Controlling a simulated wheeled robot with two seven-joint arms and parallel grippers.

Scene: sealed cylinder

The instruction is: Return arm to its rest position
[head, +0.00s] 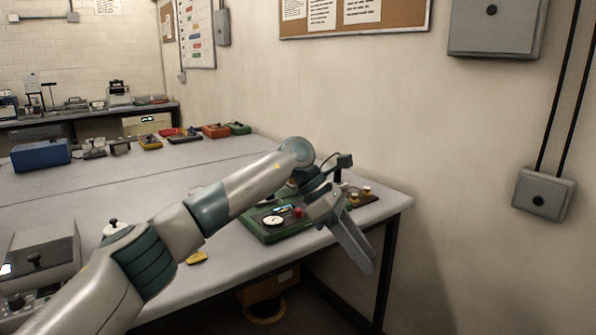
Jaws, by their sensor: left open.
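My left arm (165,240) reaches in from the lower left across the table (120,195). My left gripper (352,240) is at the table's right end, pointing down and to the right, open, with nothing seen between its fingers. It is in front of and just right of a green device (262,232) with a round dial and a red knob. The arm and gripper hide part of this device. My right gripper is not in view.
A small board with knobs (360,195) lies near the table's right corner. A yellow object (197,258) lies near the front edge. A blue box (41,155) and several coloured devices stand farther back. The wall (400,110) rises behind; open floor lies right of the table.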

